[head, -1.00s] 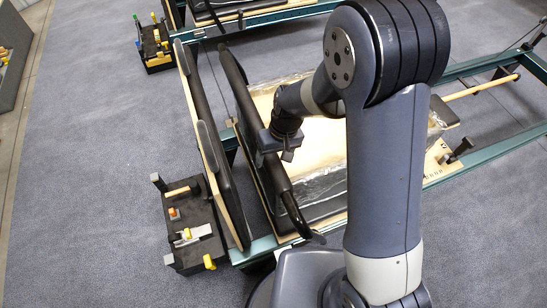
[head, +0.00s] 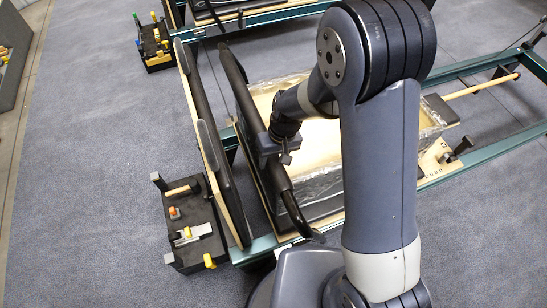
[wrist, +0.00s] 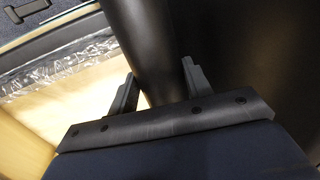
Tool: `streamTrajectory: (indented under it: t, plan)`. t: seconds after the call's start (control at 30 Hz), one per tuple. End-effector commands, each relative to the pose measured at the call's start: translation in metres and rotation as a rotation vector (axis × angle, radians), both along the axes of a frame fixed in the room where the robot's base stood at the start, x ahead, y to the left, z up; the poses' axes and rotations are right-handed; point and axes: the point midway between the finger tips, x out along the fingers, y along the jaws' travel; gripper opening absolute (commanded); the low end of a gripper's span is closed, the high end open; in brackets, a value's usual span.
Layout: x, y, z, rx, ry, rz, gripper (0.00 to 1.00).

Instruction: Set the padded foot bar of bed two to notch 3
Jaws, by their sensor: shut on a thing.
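The padded foot bar (head: 243,97) of the near bed is a long black bar with a bent lower end, running across the bed's left end. My gripper (head: 277,147) is shut on the bar near its middle. In the wrist view, the black bar (wrist: 150,40) passes between the two fingers of my gripper (wrist: 160,88). I cannot make out the bar's notches or which one it sits in.
A green bed frame (head: 490,154) surrounds a pale carriage partly under clear film. A padded upright board (head: 208,140) stands just left of the bar. A black tool caddy (head: 190,230) sits on the floor at left. Another bed lies behind. Grey carpet is open at left.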

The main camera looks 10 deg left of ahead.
Motion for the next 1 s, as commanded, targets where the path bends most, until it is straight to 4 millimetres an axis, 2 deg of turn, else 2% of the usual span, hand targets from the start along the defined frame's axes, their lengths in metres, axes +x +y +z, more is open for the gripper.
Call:
streamTrajectory:
  t: [0.03, 0.27, 0.57, 0.77, 1.0]
  plan:
    - [0.0, 0.0, 0.0, 0.0, 0.0, 0.0, 0.24]
    - [0.0, 0.0, 0.0, 0.0, 0.0, 0.0, 0.06]
    - [0.007, -0.011, 0.003, 0.02, 0.011, -0.005, 0.06]
    - [0.025, -0.039, 0.01, 0.069, 0.04, -0.01, 0.06]
    - [0.056, -0.091, 0.019, 0.163, 0.096, -0.012, 0.06]
